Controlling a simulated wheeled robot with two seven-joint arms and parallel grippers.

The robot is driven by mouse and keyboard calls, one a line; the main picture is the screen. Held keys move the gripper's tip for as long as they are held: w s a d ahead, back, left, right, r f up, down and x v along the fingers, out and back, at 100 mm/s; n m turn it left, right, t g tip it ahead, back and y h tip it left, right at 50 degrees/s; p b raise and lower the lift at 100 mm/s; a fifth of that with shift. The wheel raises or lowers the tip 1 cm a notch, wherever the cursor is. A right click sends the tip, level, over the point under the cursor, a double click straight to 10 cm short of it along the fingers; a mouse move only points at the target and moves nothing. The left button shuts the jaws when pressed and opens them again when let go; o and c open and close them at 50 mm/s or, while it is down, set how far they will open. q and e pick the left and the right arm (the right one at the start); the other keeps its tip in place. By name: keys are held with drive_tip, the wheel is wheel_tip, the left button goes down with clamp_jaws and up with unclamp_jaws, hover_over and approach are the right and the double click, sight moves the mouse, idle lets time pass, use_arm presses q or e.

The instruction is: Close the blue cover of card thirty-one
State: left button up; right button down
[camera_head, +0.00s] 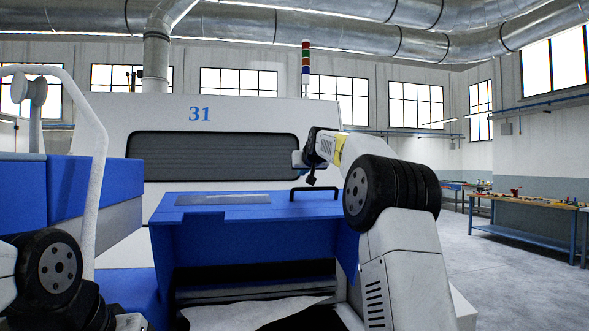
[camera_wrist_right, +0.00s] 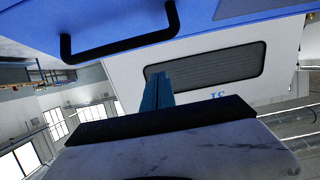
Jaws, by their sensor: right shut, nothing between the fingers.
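The blue cover (camera_head: 250,215) of the card marked 31 stands raised in the head view, with a dark opening below its front edge. Its black bar handle (camera_head: 315,189) is on the right part of the top; the handle also shows in the right wrist view (camera_wrist_right: 118,42). My right gripper (camera_head: 310,180) is just above and behind the handle, pointing down, and apart from it as far as I can tell. Its fingers (camera_wrist_right: 157,92) are together with nothing between them. My left arm shows at the lower left; its gripper is out of frame.
The white machine housing (camera_head: 225,118) with a dark window stands behind the cover. Pale fibre (camera_head: 235,312) lies below the opening. A blue box-like unit with a white curved rail (camera_head: 100,150) is at left. A workbench (camera_head: 520,205) stands far right; the floor between is clear.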

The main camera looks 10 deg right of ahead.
sight(303, 204)
drive_tip(key=shift+w+f, duration=0.2)
drive_tip(key=shift+w, duration=0.4)
drive_tip(key=shift+f, duration=0.15)
drive_tip(key=shift+s+f, duration=1.15)
drive_tip(key=shift+f, duration=0.3)
drive_tip(key=shift+f, duration=0.1)
